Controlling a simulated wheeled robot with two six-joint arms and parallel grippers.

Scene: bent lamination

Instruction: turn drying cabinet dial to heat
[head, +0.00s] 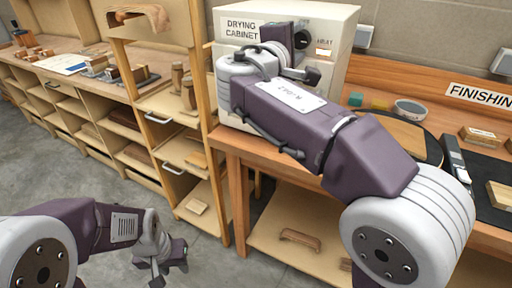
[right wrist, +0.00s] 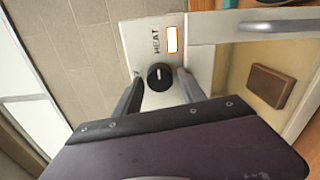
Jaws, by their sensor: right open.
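The drying cabinet (head: 340,40) is a cream box standing on the wooden bench. In the right wrist view its dial (right wrist: 160,76) is a black round knob with a light pointer line, beside the word HEAT and a lit orange-white indicator (right wrist: 172,39). My right gripper (right wrist: 158,83) is open, with one finger on each side of the dial; I cannot tell whether they touch it.
The cabinet's window and handle bar (right wrist: 268,26) are right of the dial, with a brown block (right wrist: 271,86) behind the window. A grey bowl (head: 410,110) and a FINISHING sign (head: 480,94) are on the right. Shelves (head: 120,130) fill the left.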

